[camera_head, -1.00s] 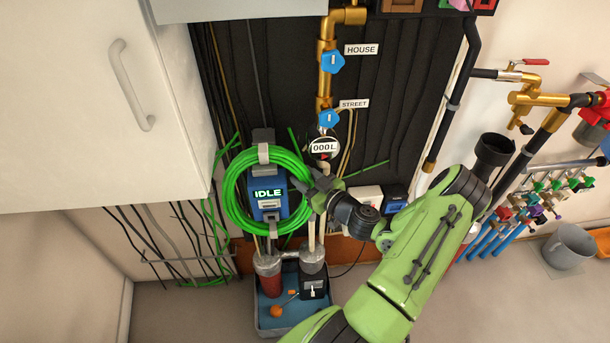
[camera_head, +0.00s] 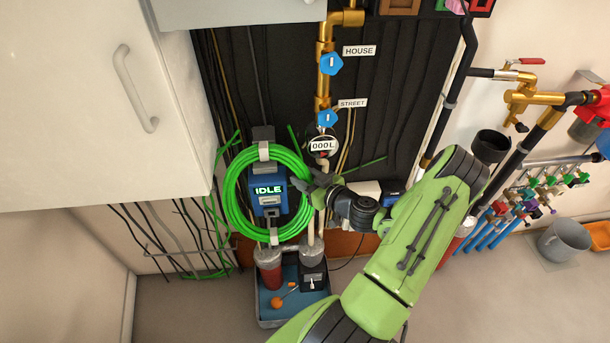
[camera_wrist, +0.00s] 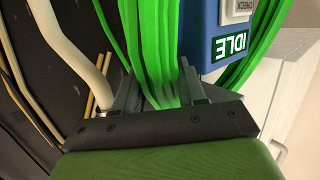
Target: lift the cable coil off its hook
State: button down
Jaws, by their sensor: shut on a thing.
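The bright green cable coil (camera_head: 233,205) hangs in a ring around a blue box reading IDLE (camera_head: 268,202), in the head view. A grey hook piece (camera_head: 264,151) shows at the coil's top and a grey piece at its bottom. My gripper (camera_head: 314,190) is at the coil's right side, shut on its strands. In the wrist view the green strands (camera_wrist: 150,45) run between the two dark fingers of my gripper (camera_wrist: 160,88). The blue box (camera_wrist: 207,35) is close beside the right finger there. Whether the coil still bears on the hook is unclear.
A brass pipe with blue valves (camera_head: 328,118) and a round meter (camera_head: 322,146) stands just above my gripper. A blue tray (camera_head: 265,312) holding pump parts is below. A white cabinet (camera_head: 90,100) is at left. Pipes and valves fill the right wall.

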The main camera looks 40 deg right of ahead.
aim_at(307, 172)
jog(key=shift+s+a, duration=0.1)
jog(key=shift+r, duration=0.1)
dwell(0.3)
jog(key=shift+r+p, duration=0.55)
jog(key=shift+r, duration=0.95)
